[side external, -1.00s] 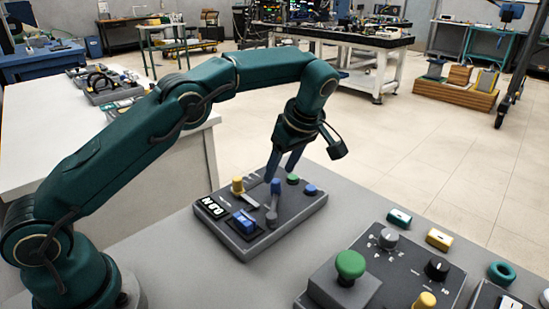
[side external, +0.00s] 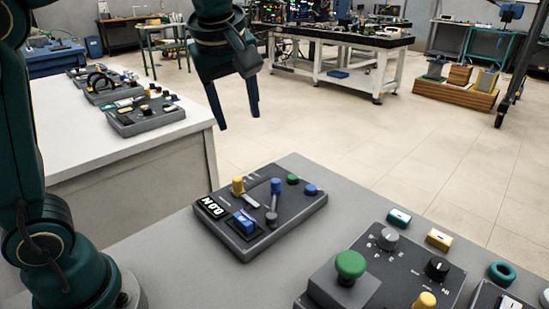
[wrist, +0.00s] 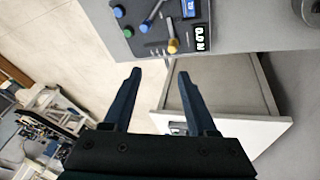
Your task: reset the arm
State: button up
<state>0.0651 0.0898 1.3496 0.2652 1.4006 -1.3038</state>
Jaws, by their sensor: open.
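My gripper (side external: 236,122) hangs high and to the upper left of the control box in the side external view. Its two dark blue fingers are apart and empty, and they also show in the wrist view (wrist: 158,75). The dark control box (side external: 262,238) sits on the grey table (side external: 190,230) below. It has a yellow lever (side external: 238,185), a blue-topped lever (side external: 275,187), a blue rocker switch (side external: 244,222), green and blue buttons and a small display (side external: 211,206). In the wrist view the box (wrist: 140,40) shows at the top, apart from the fingers.
A second panel with a green mushroom button (side external: 350,264) and knobs stands at the front right. A white bench (side external: 120,145) with more boxes is at left. The air around my gripper is clear.

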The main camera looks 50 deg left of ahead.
jog(key=s+d+f+m+t+h, duration=0.2)
jog(key=s+f+m, duration=0.6)
jog(key=s+m, duration=0.6)
jog(key=shift+d+f+h, duration=0.15)
jog(key=shift+d+h, duration=0.25)
jog(key=shift+d, duration=0.5)
